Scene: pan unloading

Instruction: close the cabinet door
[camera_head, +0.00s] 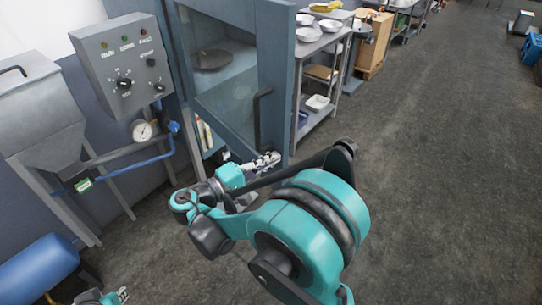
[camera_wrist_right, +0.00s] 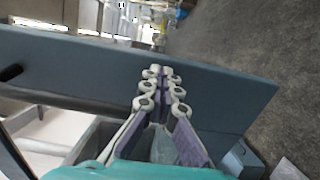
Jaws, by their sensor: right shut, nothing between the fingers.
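The cabinet door (camera_head: 274,75) is a blue-grey framed panel with a large window and a dark vertical handle (camera_head: 258,115) near its right side. It appears to stand partly open, though the angle is hard to judge. My right gripper (camera_head: 272,160) is shut and empty at the door's lower right part. In the right wrist view its closed fingertips (camera_wrist_right: 162,72) overlap the blue-grey door panel (camera_wrist_right: 225,95); contact cannot be told. My left gripper (camera_head: 122,293) is at the bottom left, far from the door, too small and cut off to judge.
A grey control box (camera_head: 125,65) with knobs and a gauge (camera_head: 145,131) stand left of the cabinet. A metal shelf table (camera_head: 318,45) with dishes stands behind the door on the right. A blue tank (camera_head: 40,268) is at lower left. The floor (camera_head: 440,170) on the right is clear.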

